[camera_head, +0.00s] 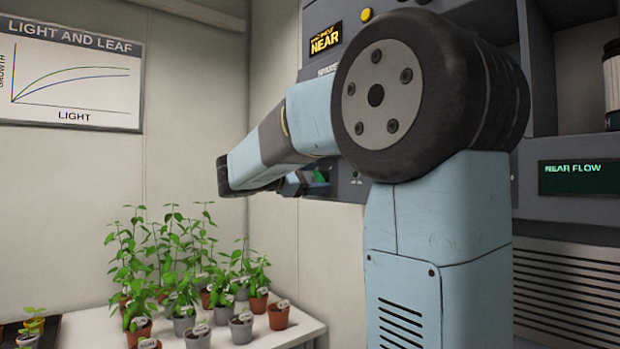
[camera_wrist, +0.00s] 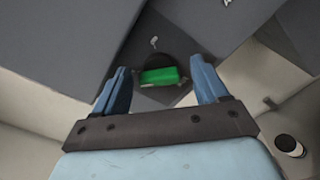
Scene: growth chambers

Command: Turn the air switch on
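A green switch (camera_wrist: 160,75) on a dark round base shows in the wrist view, set on a grey panel (camera_wrist: 120,48). It also shows as a small green patch (camera_head: 320,176) in the head view, low on the grey cabinet front beside my gripper. My gripper (camera_wrist: 160,64) is open, its two blue fingers apart with the switch between them in the picture. I cannot tell if either finger touches it. My arm hides most of the cabinet front and part of the gripper in the head view. The switch's label is not readable.
The cabinet has a lit NEAR sign (camera_head: 325,40), a yellow button (camera_head: 366,15) and a display reading NEAR FLOW (camera_head: 580,177). Several potted plants (camera_head: 180,280) stand on a white table (camera_head: 285,333) below my arm. A LIGHT AND LEAF poster (camera_head: 70,75) hangs at left.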

